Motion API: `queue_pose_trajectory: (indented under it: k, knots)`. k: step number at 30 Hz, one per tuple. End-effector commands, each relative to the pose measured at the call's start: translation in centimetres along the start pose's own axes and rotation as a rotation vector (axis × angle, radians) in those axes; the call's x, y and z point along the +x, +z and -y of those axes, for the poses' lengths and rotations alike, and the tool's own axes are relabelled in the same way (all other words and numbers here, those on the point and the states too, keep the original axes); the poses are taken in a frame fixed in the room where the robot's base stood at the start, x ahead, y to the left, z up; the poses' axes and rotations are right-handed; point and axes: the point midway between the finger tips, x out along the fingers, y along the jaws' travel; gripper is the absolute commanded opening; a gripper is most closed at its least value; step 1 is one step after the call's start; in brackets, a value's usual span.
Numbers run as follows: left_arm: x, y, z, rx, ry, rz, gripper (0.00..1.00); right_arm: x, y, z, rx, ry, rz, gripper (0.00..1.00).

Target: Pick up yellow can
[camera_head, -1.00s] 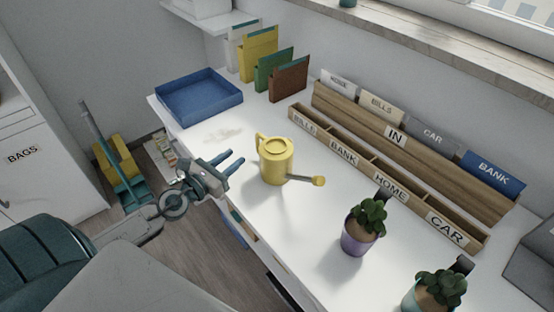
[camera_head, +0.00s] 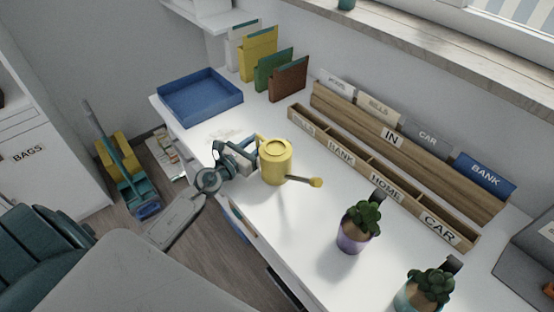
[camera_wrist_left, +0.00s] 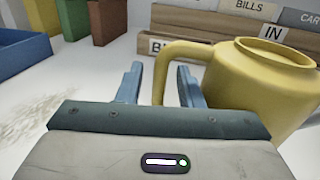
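The yellow can (camera_head: 277,163) is a watering can standing upright on the white desk, its spout pointing right and its handle on the left. In the left wrist view the can (camera_wrist_left: 257,85) fills the right side. My left gripper (camera_head: 252,147) is at the can's handle side. In the left wrist view my left gripper (camera_wrist_left: 160,85) is open, with the handle between its two blue fingers and a gap beside the left finger. Whether the right finger touches the can is unclear. My right gripper is not in view.
A wooden organizer (camera_head: 385,185) with labelled slots stands behind the can. A blue tray (camera_head: 200,98) is at the desk's far left end. A potted plant (camera_head: 355,235) stands to the right. Desk surface in front of the can is bare.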

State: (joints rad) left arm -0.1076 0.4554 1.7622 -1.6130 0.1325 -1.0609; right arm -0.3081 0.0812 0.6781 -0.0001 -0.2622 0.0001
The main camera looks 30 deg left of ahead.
Motion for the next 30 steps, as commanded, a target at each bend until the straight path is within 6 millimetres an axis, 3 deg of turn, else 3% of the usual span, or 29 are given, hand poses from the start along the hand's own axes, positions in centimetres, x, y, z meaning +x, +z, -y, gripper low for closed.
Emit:
queue_pose_trajectory:
  k: [9,14,25,30]
  knots:
    - [0.5,0.0,0.0,0.001,-0.001,-0.001,0.32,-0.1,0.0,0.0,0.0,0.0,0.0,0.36]
    - [0.5,0.0,0.0,0.001,-0.001,-0.001,0.0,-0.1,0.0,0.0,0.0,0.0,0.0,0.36]
    - [0.5,0.2,0.0,0.0,-0.001,0.001,0.0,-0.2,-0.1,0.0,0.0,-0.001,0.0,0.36]
    - [0.5,1.6,0.0,0.002,-0.001,0.002,0.0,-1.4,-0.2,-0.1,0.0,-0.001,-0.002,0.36]
